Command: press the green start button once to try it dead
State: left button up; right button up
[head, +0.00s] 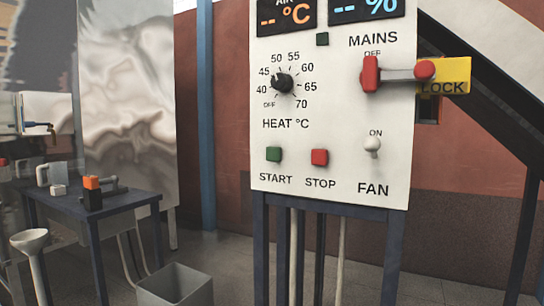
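The green start button (274,154) sits at the lower left of the white control panel (340,120), above the label START. Neither of my grippers shows in the head view, and nothing touches the button. The red stop button (319,157) is just to its right. The red mains handle (371,75) is at the upper right, with its arm pointing right to a second red knob (425,69) by a yellow LOCK tag (456,77). The displays (284,15) show only dashes.
A heat dial (283,82) and a fan toggle (373,146) are on the same panel. The panel stands on dark blue legs (392,250). A blue table (95,205) with small items, a white funnel (30,241) and a grey bin (176,286) are at left.

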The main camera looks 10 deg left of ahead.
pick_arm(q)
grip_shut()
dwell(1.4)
